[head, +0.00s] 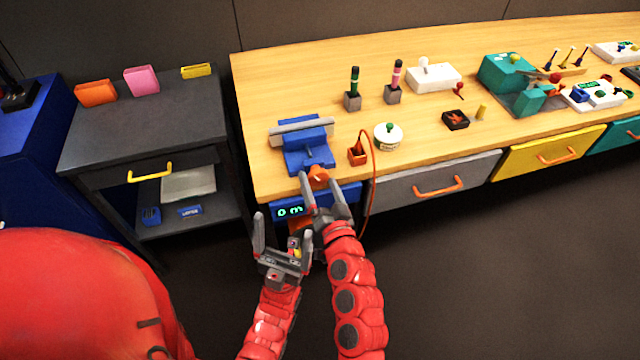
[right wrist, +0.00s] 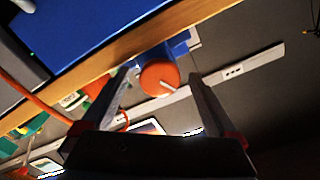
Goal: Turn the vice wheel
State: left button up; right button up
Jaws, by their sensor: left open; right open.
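The blue vice (head: 308,158) with grey jaws stands at the front left edge of the wooden bench. Its orange wheel (head: 317,176) faces the front, and shows in the right wrist view as an orange disc (right wrist: 158,78) with a pale mark. My right gripper (head: 320,183) is open, with one finger on each side of the wheel. In the right wrist view (right wrist: 159,78) gaps show between the wheel and both fingers; contact is not visible. My left gripper (head: 283,222) is open and empty, lower and in front of the bench.
A blue panel with a green display (head: 290,211) is under the bench edge below the vice. An orange block (head: 357,155) with an orange cable hanging over the edge is right of the vice. A white round container (head: 388,138) stands beside it. A dark side table (head: 150,115) is at left.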

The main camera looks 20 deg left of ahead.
jog(key=shift+s, duration=0.1)
jog(key=v, duration=1.7)
jog(key=shift+d, duration=0.2)
